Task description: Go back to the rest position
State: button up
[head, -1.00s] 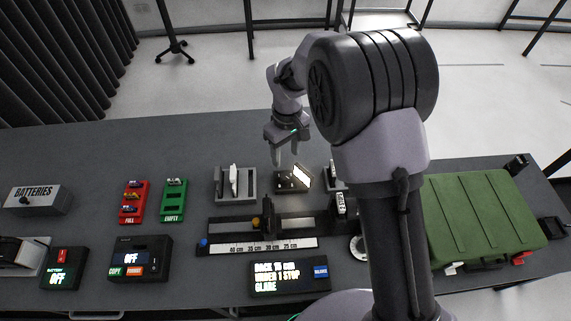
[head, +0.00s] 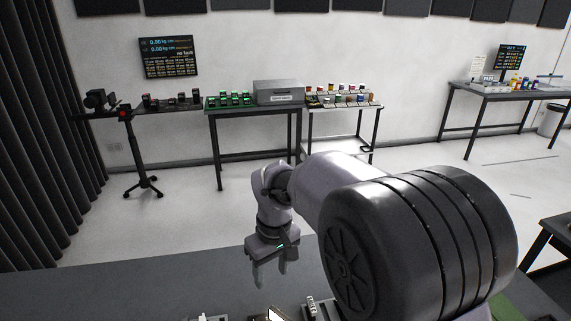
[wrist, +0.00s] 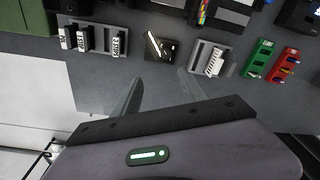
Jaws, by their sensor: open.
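My gripper (head: 270,274) hangs fingers-down above the dark grey table (head: 190,283) in the head view, near its far edge. In the wrist view my gripper (wrist: 160,92) shows two spread fingers with nothing between them. A small dark stand with a bright tilted plate (wrist: 158,46) lies beyond the fingertips, apart from them. A grey holder with a white ribbed piece (wrist: 213,60) sits right of it in the wrist view.
In the wrist view, a green tray (wrist: 258,56), a red tray (wrist: 285,66) and a rack with labelled pieces (wrist: 95,40) stand on the table. Across the floor are a green-topped table (head: 250,108), a wall screen (head: 167,57) and a tripod stand (head: 135,150).

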jog(key=s+d+r+m+t+y+b, duration=0.1)
jog(key=s+d+r+m+b, duration=0.2)
jog(key=s+d, duration=0.3)
jog(key=s+d+r+m+t+b, duration=0.2)
jog(key=s+d+r+m, duration=0.15)
jog(key=s+d, duration=0.2)
jog(key=s+d+f+m+t+b, duration=0.1)
jog(key=s+d+f+m, duration=0.1)
jog(key=s, duration=0.3)
jog(key=s+d+f+m+t+b, duration=0.1)
jog(key=s+d+f+m+b, duration=0.1)
jog(key=s, duration=0.4)
jog(key=shift+f+m, duration=0.2)
jog(key=shift+m, duration=0.65)
